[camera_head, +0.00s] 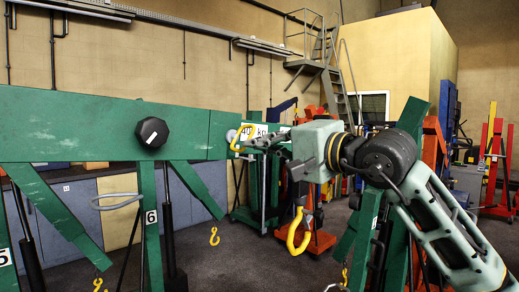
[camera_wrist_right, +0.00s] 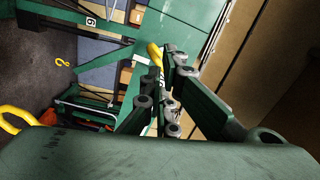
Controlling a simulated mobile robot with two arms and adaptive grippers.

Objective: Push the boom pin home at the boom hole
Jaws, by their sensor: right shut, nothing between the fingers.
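The boom pin (camera_head: 242,138) shows as a yellow loop handle at the end of the green boom (camera_head: 190,135), beside a grey round end. Its shank and the boom hole are hidden, so I cannot tell how deep it sits. My right gripper (camera_head: 264,143) is shut and empty, its fingertips just right of the yellow handle. In the right wrist view the gripper (camera_wrist_right: 163,72) has its fingertips close to the yellow handle (camera_wrist_right: 154,54); I cannot tell whether they touch. My left gripper is not in view.
A large yellow hook (camera_head: 298,231) hangs below my right gripper. Green braces and a post marked 6 (camera_head: 150,217) stand at left, with small yellow hooks (camera_head: 214,236). Blue-grey cabinets (camera_head: 70,215) stand behind. Grey floor (camera_head: 225,268) shows clear between the frames.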

